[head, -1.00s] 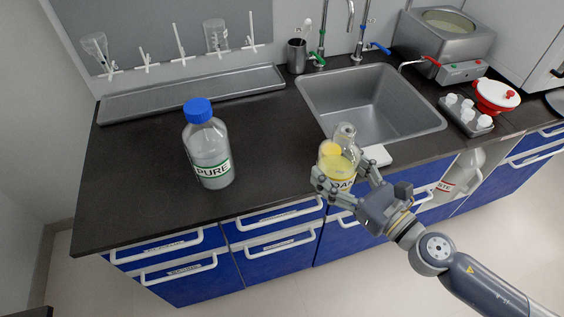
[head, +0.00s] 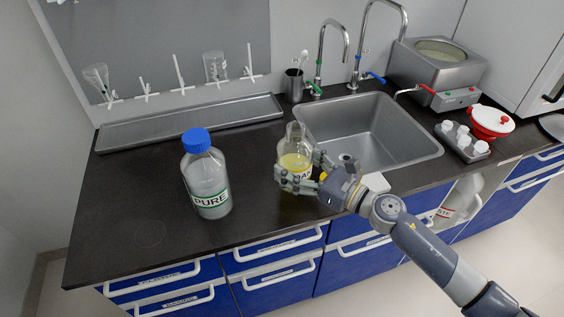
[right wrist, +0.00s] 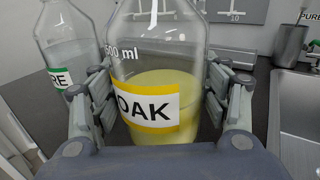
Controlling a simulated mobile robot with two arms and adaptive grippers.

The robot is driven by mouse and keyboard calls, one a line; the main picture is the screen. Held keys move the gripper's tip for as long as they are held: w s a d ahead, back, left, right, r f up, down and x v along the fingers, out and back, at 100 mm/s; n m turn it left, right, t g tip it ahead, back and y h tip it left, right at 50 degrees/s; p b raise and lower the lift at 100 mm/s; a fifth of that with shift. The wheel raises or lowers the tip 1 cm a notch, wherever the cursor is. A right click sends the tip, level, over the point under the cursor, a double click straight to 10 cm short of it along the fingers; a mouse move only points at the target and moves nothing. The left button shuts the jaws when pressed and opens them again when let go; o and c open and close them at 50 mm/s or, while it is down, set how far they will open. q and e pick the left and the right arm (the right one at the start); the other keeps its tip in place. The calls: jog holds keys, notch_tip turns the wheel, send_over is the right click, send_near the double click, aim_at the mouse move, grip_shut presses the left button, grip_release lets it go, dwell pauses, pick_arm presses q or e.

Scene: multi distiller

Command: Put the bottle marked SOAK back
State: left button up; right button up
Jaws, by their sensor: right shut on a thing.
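The bottle marked SOAK (head: 295,144) is clear glass with yellow liquid, upright and uncapped at the neck. In the head view it is over the counter, left of the sink. My right gripper (head: 297,176) is shut around its body. In the right wrist view the label (right wrist: 147,106) reads "OAK", its first letter cut off, and the fingers press both sides. Whether its base touches the counter is hidden. A small yellow thing (head: 325,177) shows beside my gripper; I cannot tell what it is. My left gripper is not in view.
A blue-capped PURE bottle (head: 208,177) stands on the dark counter (head: 120,190) to the left. A faint ring (head: 148,234) marks the counter's front left. The sink (head: 375,130) is right, a grey tray (head: 190,122) behind. Counter left of PURE is clear.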

jog(key=x, duration=0.4)
jog(key=shift+w, duration=0.15)
jog(key=shift+w+a+f, duration=0.1)
jog(key=shift+f, duration=1.7)
jog(key=shift+f, duration=0.15)
jog(key=o, duration=1.7)
jog(key=shift+f, duration=0.1)
